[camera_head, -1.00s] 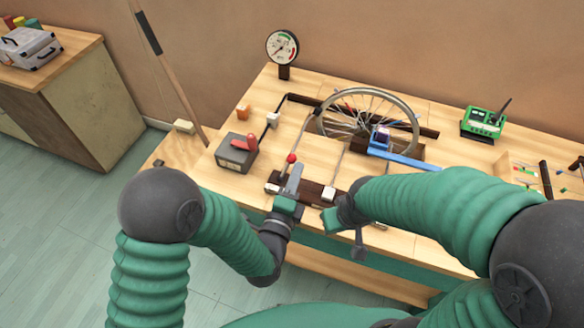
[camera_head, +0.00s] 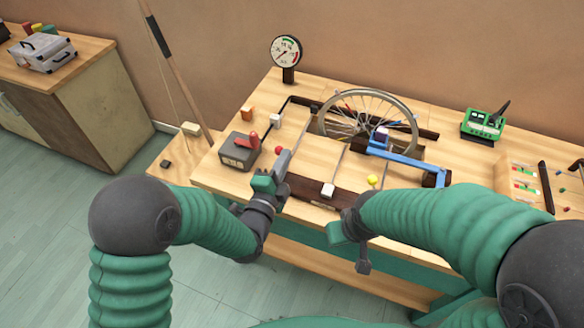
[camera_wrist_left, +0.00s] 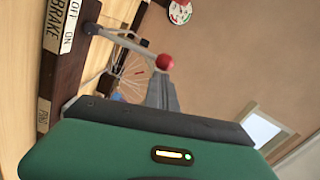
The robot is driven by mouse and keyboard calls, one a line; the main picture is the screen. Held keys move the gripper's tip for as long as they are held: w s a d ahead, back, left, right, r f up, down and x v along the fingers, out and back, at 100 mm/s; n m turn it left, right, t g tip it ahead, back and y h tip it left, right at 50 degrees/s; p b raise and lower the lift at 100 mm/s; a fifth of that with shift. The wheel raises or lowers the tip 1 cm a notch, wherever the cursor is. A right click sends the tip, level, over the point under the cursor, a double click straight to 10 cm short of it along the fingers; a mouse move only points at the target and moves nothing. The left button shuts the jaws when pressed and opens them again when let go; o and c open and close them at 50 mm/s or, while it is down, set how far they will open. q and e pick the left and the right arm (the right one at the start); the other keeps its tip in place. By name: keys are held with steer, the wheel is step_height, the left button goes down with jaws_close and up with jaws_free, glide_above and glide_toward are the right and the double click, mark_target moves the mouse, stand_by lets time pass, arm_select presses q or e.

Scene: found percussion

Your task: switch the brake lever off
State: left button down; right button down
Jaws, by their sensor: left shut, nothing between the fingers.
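The brake lever's red ball knob (camera_head: 279,150) shows just beyond the tip of my left gripper (camera_head: 284,160). In the left wrist view, the red knob (camera_wrist_left: 165,62) tops a thin grey rod rising from a dark base beside a "BRAKE" label plate (camera_wrist_left: 62,22) marked OFF and ON. My left fingers (camera_wrist_left: 162,94) are shut and empty, pointing toward the knob. I cannot tell whether they touch it. In the head view, my left gripper hides most of the lever. My right gripper (camera_head: 347,232) is near the bench's front edge; its fingers are unclear.
A grey box with a red handle (camera_head: 239,149) stands left of the lever. A spoked wheel (camera_head: 368,118) and a blue arm (camera_head: 405,160) are behind to the right. A yellow knob (camera_head: 372,181) and a white block (camera_head: 327,190) are near the right gripper. A dial gauge (camera_head: 286,51) stands at the back.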

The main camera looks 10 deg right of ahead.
arm_select(q)
steer(key=shift+w+a+n+b, duration=0.25)
steer(key=shift+w+a+n, duration=0.15)
steer(key=shift+a+n, duration=0.25)
steer(key=shift+w+a+n+b, duration=0.2)
steer(key=shift+w+a+n, duration=0.15)
steer(key=shift+a+n, duration=0.25)
steer(key=shift+w+a, duration=0.25)
steer(key=shift+a, duration=0.1)
steer(key=shift+w+a, duration=0.1)
steer(key=shift+r, duration=0.1)
